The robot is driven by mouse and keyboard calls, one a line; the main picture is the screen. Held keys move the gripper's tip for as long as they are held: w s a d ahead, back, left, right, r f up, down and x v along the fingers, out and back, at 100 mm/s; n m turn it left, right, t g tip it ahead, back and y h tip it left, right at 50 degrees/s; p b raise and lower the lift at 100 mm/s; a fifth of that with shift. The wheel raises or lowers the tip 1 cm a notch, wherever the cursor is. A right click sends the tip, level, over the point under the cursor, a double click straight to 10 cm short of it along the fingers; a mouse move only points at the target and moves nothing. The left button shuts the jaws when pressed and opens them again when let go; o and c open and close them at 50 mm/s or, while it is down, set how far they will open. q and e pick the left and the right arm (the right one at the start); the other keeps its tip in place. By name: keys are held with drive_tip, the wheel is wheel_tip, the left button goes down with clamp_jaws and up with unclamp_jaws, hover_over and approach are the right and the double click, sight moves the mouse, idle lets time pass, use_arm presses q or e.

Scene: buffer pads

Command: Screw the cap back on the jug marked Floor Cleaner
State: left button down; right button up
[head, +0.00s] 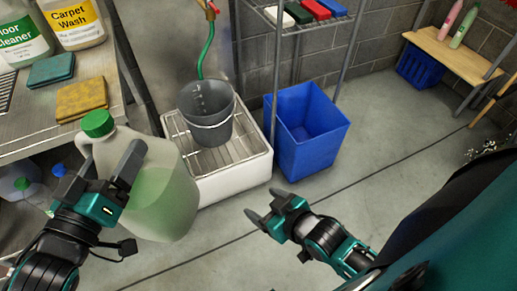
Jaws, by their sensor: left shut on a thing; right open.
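A jug with a green label reading "loor Cleaner" (22,48) stands on the metal bench at the upper left; its top is out of frame, so its cap cannot be seen. My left gripper (106,166) is shut on another translucent jug (165,195) with pale green liquid, held in front of the bench. No label shows on this held jug. A green cap (97,123) sits at its mouth; how tightly cannot be told. My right gripper (266,204) is open and empty, low at the centre, in front of the blue bin.
A Carpet Wash jug (78,22), a green sponge (51,70) and a yellow sponge (82,100) are on the bench (30,140). A grey bucket (205,115) stands on a grated white basin (235,172). A blue bin (308,140) is beside it.

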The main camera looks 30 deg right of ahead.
sight(76, 139)
use_arm(q)
drive_tip(key=shift+r, duration=0.65)
drive_tip(key=shift+w+a+r+n+t+y, duration=0.2)
drive_tip(key=shift+a+n+t+y, duration=0.1)
drive_tip(key=shift+t, duration=0.1)
drive_tip(key=a+n+t+y, duration=0.1)
drive_tip(key=w+a+n+y, duration=0.1)
drive_tip(key=a+y, duration=0.1)
drive_tip(key=a+n+t+y, duration=0.1)
drive_tip(key=a, duration=0.1)
drive_tip(key=shift+w+a+r+n+t+y, duration=0.15)
drive_tip(key=shift+w+r+n+t+y, duration=0.15)
drive_tip(key=shift+y, duration=0.1)
drive_tip(key=a+f+n+t+y, duration=0.1)
drive_tip(key=a+f+n+y, duration=0.1)
drive_tip(key=a+y, duration=0.4)
drive_tip(key=shift+s+a+f+n, duration=0.3)
drive_tip(key=shift+s+a+n, duration=0.15)
drive_tip(key=shift+a+n, duration=0.6)
drive_tip(key=shift+a, duration=0.1)
